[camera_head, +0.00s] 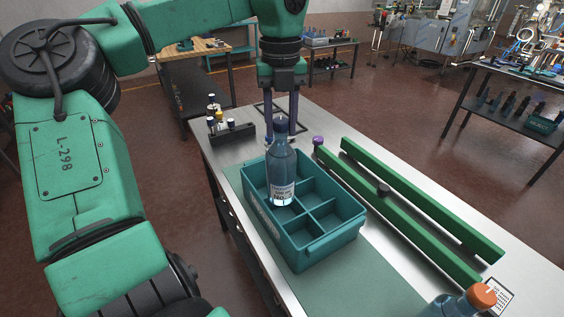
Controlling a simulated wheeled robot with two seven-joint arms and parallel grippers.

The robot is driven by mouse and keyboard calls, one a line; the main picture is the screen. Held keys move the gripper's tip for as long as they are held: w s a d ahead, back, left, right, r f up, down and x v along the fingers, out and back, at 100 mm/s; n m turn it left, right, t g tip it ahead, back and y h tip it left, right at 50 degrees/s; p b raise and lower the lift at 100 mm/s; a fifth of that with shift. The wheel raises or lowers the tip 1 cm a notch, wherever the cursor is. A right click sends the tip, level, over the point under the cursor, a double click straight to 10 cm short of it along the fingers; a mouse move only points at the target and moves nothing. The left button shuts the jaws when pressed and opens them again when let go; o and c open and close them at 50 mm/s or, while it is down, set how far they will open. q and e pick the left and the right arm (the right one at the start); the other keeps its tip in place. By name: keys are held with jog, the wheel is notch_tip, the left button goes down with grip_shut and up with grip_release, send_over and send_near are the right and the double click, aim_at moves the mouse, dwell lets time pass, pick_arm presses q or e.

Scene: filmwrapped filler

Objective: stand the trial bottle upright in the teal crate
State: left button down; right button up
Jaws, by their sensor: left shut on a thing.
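The trial bottle (283,172) is a clear bluish bottle with a dark blue cap and a white label. It is upright, with its base in front of the compartments of the teal crate (305,250). I cannot tell whether the base touches the crate floor or hangs above it. My left gripper (281,127) comes down from above and is shut on the bottle near its cap. The crate is divided into several compartments, and the others that show look empty. My right gripper is not in view.
Green rails (408,221) lie right of the crate, with a purple-capped item (318,142) near their far end. A dark rack (232,134) with small vials stands behind left. An orange-capped bottle (484,296) and a printed card (501,291) are at the near right.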

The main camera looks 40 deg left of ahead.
aim_at(282, 143)
pick_arm(q)
notch_tip(282, 143, down, 5)
jog(key=shift+w+r+p, duration=0.1)
jog(key=shift+r+p, duration=0.05)
jog(key=shift+p, duration=0.15)
notch_tip(282, 143, down, 4)
jog(key=shift+f+p, duration=0.25)
jog(key=shift+p, duration=0.2)
jog(key=shift+f, duration=0.2)
jog(key=c, duration=0.9)
grip_release()
jog(key=shift+f, duration=0.1)
jog(key=o, duration=0.4)
jog(key=shift+o, duration=0.2)
